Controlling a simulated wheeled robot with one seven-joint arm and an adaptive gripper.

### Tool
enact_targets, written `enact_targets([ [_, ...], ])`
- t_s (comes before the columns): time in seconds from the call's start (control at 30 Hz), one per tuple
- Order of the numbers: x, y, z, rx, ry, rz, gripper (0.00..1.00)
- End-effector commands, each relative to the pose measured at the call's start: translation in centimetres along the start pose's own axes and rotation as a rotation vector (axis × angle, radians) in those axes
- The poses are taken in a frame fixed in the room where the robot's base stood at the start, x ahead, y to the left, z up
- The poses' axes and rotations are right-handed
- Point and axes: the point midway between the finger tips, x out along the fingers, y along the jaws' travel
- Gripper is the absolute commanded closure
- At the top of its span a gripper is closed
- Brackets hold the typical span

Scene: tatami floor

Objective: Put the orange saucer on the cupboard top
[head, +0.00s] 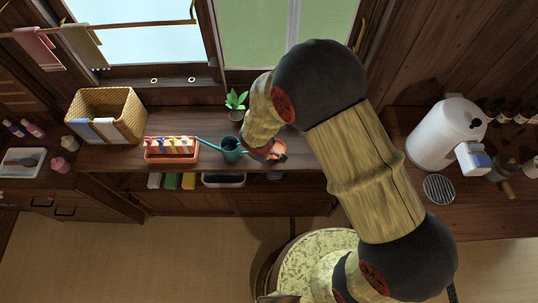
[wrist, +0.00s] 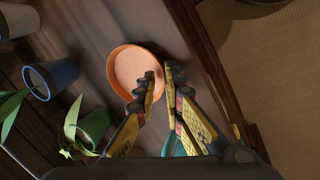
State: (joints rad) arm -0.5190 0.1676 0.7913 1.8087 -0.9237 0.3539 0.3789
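The orange saucer (head: 279,147) is on the long dark wooden top (head: 218,181) under the window, close to its front edge, partly hidden by my gripper in the head view. In the wrist view the saucer (wrist: 128,66) is a round, shallow, empty dish. My gripper (wrist: 161,75) is at the saucer's right rim, with one fingertip over the dish and the other just outside the rim. A gap shows between the fingertips. Whether either finger touches the rim cannot be told.
A teal watering can (head: 231,149) stands just left of the saucer, with a red rack (head: 171,156) and wicker basket (head: 121,108) farther left. A potted plant (head: 236,105) is behind. A white water boiler (head: 442,133) stands on the right counter.

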Motion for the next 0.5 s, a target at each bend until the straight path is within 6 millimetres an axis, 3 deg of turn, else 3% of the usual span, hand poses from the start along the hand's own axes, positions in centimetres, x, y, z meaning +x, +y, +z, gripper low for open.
enact_targets([
  [0.17, -0.01, 0.0, 0.0, 0.0, 0.0, 0.0, 0.78],
  [0.5, -0.1, 0.01, 0.01, 0.0, 0.0, 0.0, 0.77],
])
